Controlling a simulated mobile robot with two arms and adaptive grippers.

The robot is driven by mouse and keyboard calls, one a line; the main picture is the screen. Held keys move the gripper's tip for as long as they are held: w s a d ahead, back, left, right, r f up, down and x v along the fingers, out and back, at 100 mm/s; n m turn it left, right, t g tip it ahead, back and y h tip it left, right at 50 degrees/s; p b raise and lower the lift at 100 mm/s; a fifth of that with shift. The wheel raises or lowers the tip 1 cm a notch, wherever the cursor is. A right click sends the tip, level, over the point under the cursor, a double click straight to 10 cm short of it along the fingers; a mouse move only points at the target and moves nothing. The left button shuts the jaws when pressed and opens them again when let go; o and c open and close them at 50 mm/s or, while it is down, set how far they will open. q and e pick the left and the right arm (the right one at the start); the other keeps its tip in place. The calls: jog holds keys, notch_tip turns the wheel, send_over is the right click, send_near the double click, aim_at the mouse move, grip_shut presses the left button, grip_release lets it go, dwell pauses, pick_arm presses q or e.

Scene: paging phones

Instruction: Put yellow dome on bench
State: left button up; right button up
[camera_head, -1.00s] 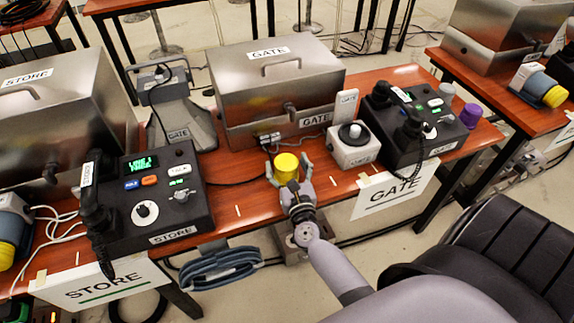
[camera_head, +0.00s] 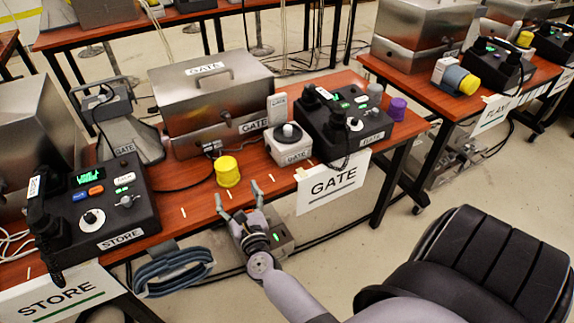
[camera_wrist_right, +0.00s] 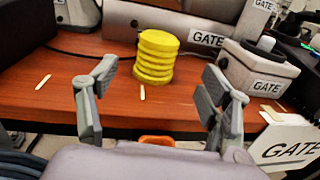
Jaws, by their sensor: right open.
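The yellow dome (camera_head: 228,171), a ribbed yellow piece, stands upright on the reddish-brown bench (camera_head: 200,207) near its front edge, left of the white GATE knob box. It also shows in the right wrist view (camera_wrist_right: 156,58), beyond and between the fingers. My right gripper (camera_head: 239,190) is open and empty at the bench's front edge, just in front of the dome and apart from it. In the right wrist view its two spread fingers (camera_wrist_right: 152,85) have nothing between them. My left gripper is not in view.
The white knob box (camera_head: 288,150) and GATE phone (camera_head: 345,122) stand to the right. A steel GATE case (camera_head: 205,110) stands behind the dome. The STORE phone (camera_head: 98,205) is at left. Bare bench lies left of the dome.

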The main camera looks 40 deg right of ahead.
jog(key=shift+w, duration=0.1)
jog(key=shift+a, duration=0.1)
jog(key=a+r+n+t+y, duration=0.1)
jog(key=a+r+n+y, duration=0.2)
jog(key=n, duration=0.8)
jog(key=a+r+n+t+y, duration=0.1)
jog(key=a+n+y, duration=0.3)
jog(key=n, duration=0.6)
jog(key=s+a+f+n+g, duration=0.1)
jog(key=s+f+n+g, duration=0.35)
jog(key=f, duration=0.75)
jog(key=s+a+f+n+g, duration=0.15)
jog(key=s+f+n, duration=0.35)
jog(key=s+f, duration=0.5)
jog(key=s+f+n+g, duration=0.4)
jog(key=f, duration=1)
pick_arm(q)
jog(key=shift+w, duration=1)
pick_arm(e)
jog(key=s+d+f+n+g, duration=0.2)
jog(key=s+f, duration=0.2)
jog(key=s, duration=0.5)
jog(key=s+d+f+n+g, duration=0.2)
jog(key=s+f, duration=0.3)
jog(key=s, duration=0.4)
jog(key=s+d+f+n+g+h, duration=0.1)
jog(key=s+f+n+g, duration=0.3)
jog(key=s, duration=0.6)
jog(key=shift+d+f, duration=0.75)
